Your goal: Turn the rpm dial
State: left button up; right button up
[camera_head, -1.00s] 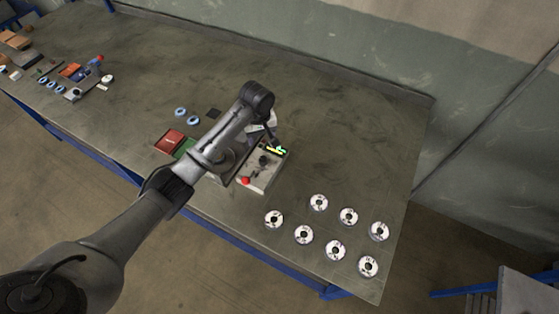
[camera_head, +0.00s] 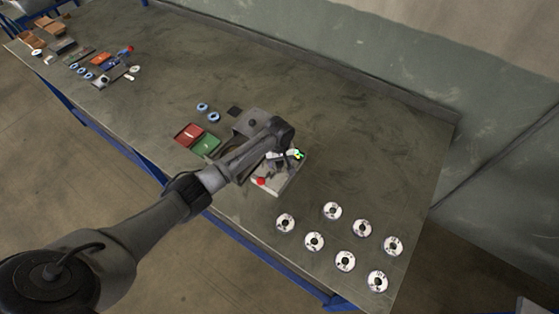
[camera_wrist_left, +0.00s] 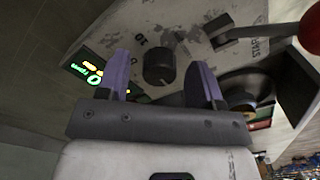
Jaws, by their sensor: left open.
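The rpm dial (camera_wrist_left: 158,68) is a round black knob on a worn light-grey panel (camera_wrist_left: 190,40). It shows in the left wrist view between the two purple fingers of my left gripper (camera_wrist_left: 161,62). The fingers are apart, one on each side of the dial, with gaps visible; I cannot tell how deep they reach around it. A lit green and yellow display (camera_wrist_left: 88,75) is left of the dial. In the head view my left gripper (camera_head: 283,163) is over the machine's panel (camera_head: 287,184) and hides the dial. My right gripper is not in view.
A lever with a red ball (camera_wrist_left: 309,32) stands near the dial by the START marking; the red ball (camera_head: 261,181) also shows in the head view. Several white discs (camera_head: 333,211) lie right of the machine. Red (camera_head: 189,134) and green (camera_head: 205,145) trays are left.

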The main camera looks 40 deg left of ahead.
pick_arm(q)
jog(key=shift+f, duration=0.1)
jog(key=shift+c, duration=0.2)
jog(key=c, duration=0.9)
jog(key=shift+r+m+p, duration=0.25)
jog(key=shift+m+p, duration=0.75)
jog(key=shift+p, duration=0.25)
jog(key=m+p, duration=0.1)
jog(key=m, duration=0.1)
jog(key=shift+m+p, duration=0.4)
jog(key=m+p, duration=0.1)
jog(key=m, duration=0.2)
jog(key=shift+f, duration=0.1)
jog(key=shift+f+m+p, duration=0.1)
jog(key=shift+m+p, duration=0.5)
jog(key=shift+m, duration=1.5)
